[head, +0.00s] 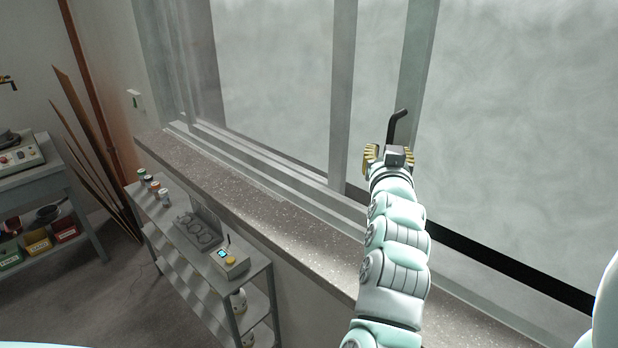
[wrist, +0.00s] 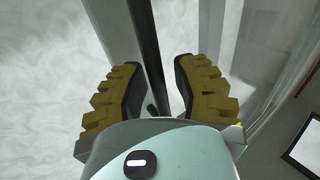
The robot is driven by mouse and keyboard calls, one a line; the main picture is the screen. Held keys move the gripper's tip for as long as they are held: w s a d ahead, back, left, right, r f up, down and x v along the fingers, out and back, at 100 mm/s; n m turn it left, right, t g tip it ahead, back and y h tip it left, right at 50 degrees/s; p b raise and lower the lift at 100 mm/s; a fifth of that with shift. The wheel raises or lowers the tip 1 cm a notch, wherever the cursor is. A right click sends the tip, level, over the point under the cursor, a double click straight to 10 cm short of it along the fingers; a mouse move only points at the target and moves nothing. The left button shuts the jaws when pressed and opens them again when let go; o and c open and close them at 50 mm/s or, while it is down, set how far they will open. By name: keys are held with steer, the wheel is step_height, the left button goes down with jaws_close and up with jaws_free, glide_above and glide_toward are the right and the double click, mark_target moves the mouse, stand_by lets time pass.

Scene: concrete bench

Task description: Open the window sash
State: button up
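The window sash (head: 416,55) has a grey upright frame member in the right part of the head view, with large cloudy panes beside it. A dark bent handle (head: 396,126) stands out in front of this upright. My gripper (head: 385,153) is at the handle's lower part. In the wrist view, my gripper (wrist: 157,75) has its two yellow-and-black fingers apart, with a dark bar (wrist: 146,45), which looks like the handle, running between them. A gap shows on each side of the bar. The handle's lower end is partly hidden by my gripper in the head view.
A speckled stone sill (head: 240,205) runs below the window. A grey shelf cart (head: 190,245) with jars and a small device stands below it at left. A workbench (head: 40,175) and leaning boards (head: 95,150) are further left. A second upright (head: 342,90) stands left of the handle.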

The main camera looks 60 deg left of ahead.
steer(key=v, duration=0.7)
steer(key=shift+s+d, duration=0.2)
stand_by(0.5)
